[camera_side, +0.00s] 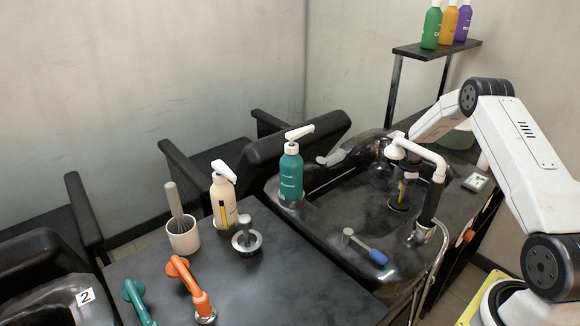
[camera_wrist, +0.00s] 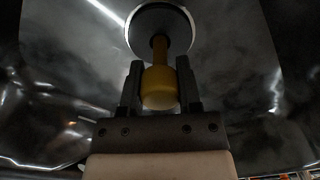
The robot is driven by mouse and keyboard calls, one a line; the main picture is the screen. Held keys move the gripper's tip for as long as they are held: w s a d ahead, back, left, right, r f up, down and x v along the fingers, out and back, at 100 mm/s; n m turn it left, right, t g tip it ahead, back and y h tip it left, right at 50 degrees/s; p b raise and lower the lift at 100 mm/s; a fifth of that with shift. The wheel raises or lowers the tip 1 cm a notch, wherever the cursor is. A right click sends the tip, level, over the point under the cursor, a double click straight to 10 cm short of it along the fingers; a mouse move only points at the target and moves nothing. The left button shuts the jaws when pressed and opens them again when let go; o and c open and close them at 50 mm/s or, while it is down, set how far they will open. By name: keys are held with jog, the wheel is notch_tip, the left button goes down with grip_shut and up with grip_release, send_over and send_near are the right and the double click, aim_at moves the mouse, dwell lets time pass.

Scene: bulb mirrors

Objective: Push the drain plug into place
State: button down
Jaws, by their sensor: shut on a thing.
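My gripper (camera_side: 405,172) is over the black basin (camera_side: 340,215), partly hidden behind the white spout. It is shut on the yellow handle of what looks like the drain plug (camera_side: 401,190); the handle points down with a dark disc at its lower end. In the wrist view, the yellow handle (camera_wrist: 160,88) sits between my gripper's fingers (camera_wrist: 160,95), and a dark round disc with a pale rim (camera_wrist: 160,20) lies beyond it. I cannot tell whether the disc touches the basin floor or is seated in the drain.
The white spout with a black grip (camera_side: 432,200) rises close by my gripper. A blue-handled tool (camera_side: 372,252) lies on the basin's front rim. A teal pump bottle (camera_side: 291,174) stands at its left. The counter (camera_side: 270,285) holds a cream bottle, whisk cup, metal stopper and orange handle.

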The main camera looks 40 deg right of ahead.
jog(key=shift+f, duration=0.15)
grip_release()
dwell(0.4)
jog(key=shift+r, duration=0.2)
jog(key=shift+r, duration=2.7)
jog(key=shift+r, duration=0.1)
notch_tip(320, 180, up, 8)
dwell(0.3)
